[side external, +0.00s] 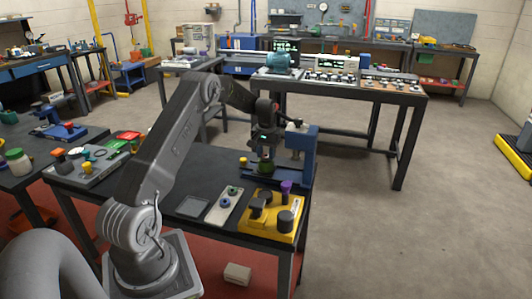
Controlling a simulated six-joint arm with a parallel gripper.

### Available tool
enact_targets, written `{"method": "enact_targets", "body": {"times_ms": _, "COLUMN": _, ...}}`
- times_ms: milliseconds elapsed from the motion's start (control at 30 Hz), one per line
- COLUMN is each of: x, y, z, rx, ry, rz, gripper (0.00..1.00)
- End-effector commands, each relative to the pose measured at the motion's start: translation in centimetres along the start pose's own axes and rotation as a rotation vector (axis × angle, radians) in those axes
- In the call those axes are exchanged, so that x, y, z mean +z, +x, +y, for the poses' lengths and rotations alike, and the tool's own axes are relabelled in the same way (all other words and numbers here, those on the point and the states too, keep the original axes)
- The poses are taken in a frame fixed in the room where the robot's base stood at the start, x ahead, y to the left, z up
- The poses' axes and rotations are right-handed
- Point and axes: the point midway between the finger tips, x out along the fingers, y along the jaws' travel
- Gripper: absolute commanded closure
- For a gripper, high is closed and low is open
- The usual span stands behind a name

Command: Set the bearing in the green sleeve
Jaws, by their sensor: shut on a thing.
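My gripper (265,156) points down at the left of the blue press (303,155), just above its base. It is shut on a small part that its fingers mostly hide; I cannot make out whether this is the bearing. A small green piece (265,169), perhaps the green sleeve, shows right under the fingers. I cannot tell whether it touches the gripper or stands on the press base. On a pale plate (229,204) in front sit a small green part (232,190) and a blue-grey ring (225,202).
A grey square pad (193,207) lies left of the plate. A grey tray (87,163) with coloured parts is at the left. The dark table (200,178) is bare between.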

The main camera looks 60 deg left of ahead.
Motion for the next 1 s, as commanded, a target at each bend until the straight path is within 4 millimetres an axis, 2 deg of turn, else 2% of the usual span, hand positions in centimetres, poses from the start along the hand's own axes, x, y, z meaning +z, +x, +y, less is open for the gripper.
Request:
{"method": "enact_targets", "body": {"times_ms": 867, "x": -0.01, "y": 0.30, "z": 0.00, "rx": 0.000, "ry": 0.000, "rz": 0.000, "gripper": 0.80}}
{"method": "enact_targets", "body": {"times_ms": 900, "x": -0.01, "y": 0.29, "z": 0.00, "rx": 0.000, "ry": 0.000, "rz": 0.000, "gripper": 0.59}}
{"method": "enact_targets", "body": {"times_ms": 1000, "x": -0.01, "y": 0.29, "z": 0.00, "rx": 0.000, "ry": 0.000, "rz": 0.000, "gripper": 0.50}}
